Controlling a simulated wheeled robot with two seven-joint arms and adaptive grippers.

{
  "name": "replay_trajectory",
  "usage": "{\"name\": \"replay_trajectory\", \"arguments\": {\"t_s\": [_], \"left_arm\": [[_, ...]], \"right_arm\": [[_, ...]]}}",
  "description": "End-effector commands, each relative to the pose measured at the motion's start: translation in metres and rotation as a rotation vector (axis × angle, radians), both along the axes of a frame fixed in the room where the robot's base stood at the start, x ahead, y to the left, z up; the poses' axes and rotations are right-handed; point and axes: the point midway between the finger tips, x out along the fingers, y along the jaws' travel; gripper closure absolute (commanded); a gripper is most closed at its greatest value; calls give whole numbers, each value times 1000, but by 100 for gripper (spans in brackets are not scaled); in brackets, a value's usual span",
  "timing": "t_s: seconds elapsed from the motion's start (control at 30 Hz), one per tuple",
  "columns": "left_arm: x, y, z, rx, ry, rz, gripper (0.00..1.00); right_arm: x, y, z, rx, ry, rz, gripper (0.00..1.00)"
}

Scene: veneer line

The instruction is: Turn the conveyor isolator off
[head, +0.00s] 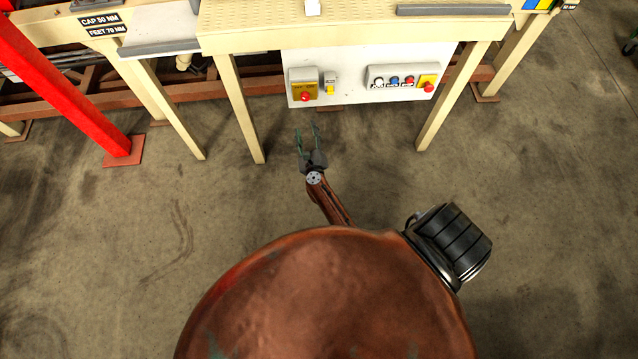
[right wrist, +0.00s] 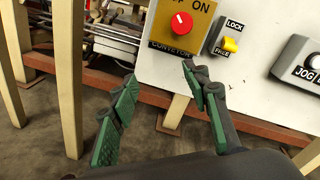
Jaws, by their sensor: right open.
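The conveyor isolator is a red round knob (head: 305,97) on a yellow plate on the white panel under the table. In the right wrist view the red knob (right wrist: 182,23) has a white mark near its top. Its plate (right wrist: 207,18) reads "ON" at the upper right and "CONVEYOR" below; the top is cut off. My right gripper (head: 307,127) is open and empty, just in front of and below the isolator. In the right wrist view its green-padded fingers (right wrist: 158,75) stand apart below the knob, not touching it. My left gripper is not in view.
A yellow lock/free switch (right wrist: 229,45) sits right of the isolator. Cream table legs (head: 240,110) flank the panel. A red post (head: 70,80) stands left. The floor in front is clear.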

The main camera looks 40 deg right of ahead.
Motion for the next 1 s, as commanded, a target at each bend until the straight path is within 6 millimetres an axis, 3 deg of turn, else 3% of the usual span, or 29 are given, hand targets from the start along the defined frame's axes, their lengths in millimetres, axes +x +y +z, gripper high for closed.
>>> {"name": "replay_trajectory", "arguments": {"t_s": [0.57, 1.0], "left_arm": [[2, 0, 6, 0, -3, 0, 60], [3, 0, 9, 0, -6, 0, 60]], "right_arm": [[-47, 28, -96, -415, 326, 221, 57], [-94, 47, -163, -694, 531, 413, 57]]}}
